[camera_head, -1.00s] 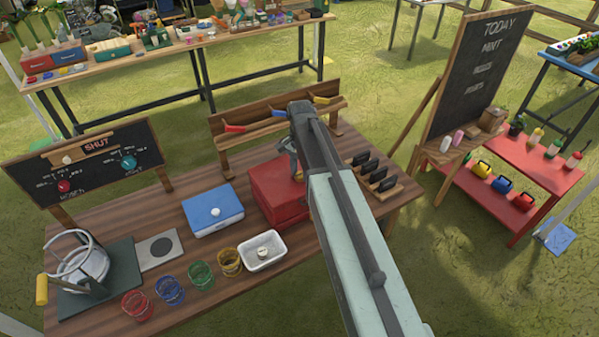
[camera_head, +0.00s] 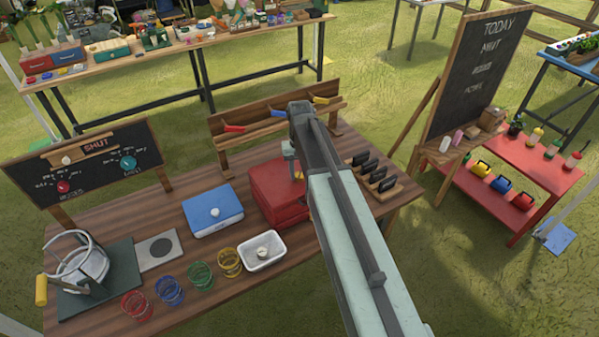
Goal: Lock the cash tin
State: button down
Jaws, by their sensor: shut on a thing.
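The red box (camera_head: 272,192), which looks like the cash tin, stands on the wooden table right of the middle. Its lid looks down; my arm covers its right part. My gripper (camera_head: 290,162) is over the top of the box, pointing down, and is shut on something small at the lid. The jaws and arm hide most of that thing, so I cannot tell its shape or how it is turned.
Left of the red box are a blue box with a white knob (camera_head: 212,211) and a white tray (camera_head: 263,251). A rack with dark upright pieces (camera_head: 372,172) stands close on the right, a wooden shelf (camera_head: 270,123) behind.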

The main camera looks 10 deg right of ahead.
aim_at(300, 174)
jog(key=n, duration=0.4)
jog(key=shift+n, duration=2.2)
jog(key=c, duration=0.9)
grip_release()
jog(key=shift+r, duration=0.1)
notch_tip(300, 174, up, 8)
jog(key=p, duration=0.8)
jog(key=shift+f, duration=0.2)
